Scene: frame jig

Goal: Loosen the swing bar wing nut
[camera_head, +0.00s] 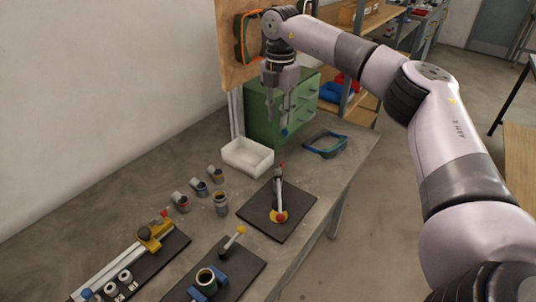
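A dark board (300,212) near the table's right edge carries an upright-looking grey bar (278,190) with a red tip, and a yellow base with a red knob (281,217) at its lower end. This may be the swing bar and its wing nut, but the parts are too small to be sure. My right gripper (280,124) hangs above the back of the table with its fingers pointing down. Its fingers are apart and nothing shows between them. It is in front of the green drawer cabinet, well away from the bar. My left gripper is not in view.
A vise-like fixture (207,281) and a long rail jig (120,264) are at the front. The green cabinet (262,112) is at the back.

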